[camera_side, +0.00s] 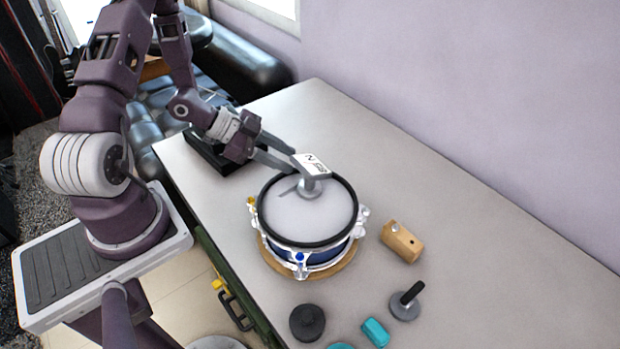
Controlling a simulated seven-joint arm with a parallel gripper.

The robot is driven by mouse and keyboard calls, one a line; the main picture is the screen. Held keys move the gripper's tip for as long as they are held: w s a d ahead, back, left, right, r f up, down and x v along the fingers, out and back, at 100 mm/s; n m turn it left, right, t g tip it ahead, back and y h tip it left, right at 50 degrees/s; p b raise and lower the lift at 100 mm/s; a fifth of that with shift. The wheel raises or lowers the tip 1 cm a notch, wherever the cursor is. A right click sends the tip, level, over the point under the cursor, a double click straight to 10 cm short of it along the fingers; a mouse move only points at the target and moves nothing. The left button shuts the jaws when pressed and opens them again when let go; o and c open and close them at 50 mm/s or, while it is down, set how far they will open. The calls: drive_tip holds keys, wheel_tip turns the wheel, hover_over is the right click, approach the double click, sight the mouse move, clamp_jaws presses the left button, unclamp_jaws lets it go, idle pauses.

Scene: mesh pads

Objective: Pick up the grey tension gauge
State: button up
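The grey tension gauge (309,188) stands on the pale mesh head of a blue drum (285,212). It has a round grey base and a tilted top plate marked "N". My gripper (297,163) reaches in from the upper left. Its two grey fingers are apart, with their tips at the left side of the gauge's top plate. The plate hides part of the tips, so I cannot tell whether they touch or grip the gauge. The gauge's base appears to be on or very close to the drum head.
The drum sits on a round wooden base (335,268). In front and to the right are a wooden block (402,242), a grey disc with a black handle (405,308), a dark round pad (307,322) and teal pieces (375,332). The table (470,240) is clear at right and back.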

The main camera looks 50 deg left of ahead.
sight(311, 179)
drive_tip(key=s+d+h, duration=0.1)
drive_tip(key=s+d+t+h, duration=0.1)
drive_tip(key=d+h, duration=0.1)
drive_tip(key=shift+s+d, duration=0.15)
drive_tip(key=shift+s, duration=0.2)
drive_tip(key=x, duration=0.7)
drive_tip(key=shift+w+r, duration=0.1)
drive_tip(key=shift+w, duration=0.05)
clamp_jaws()
idle(0.7)
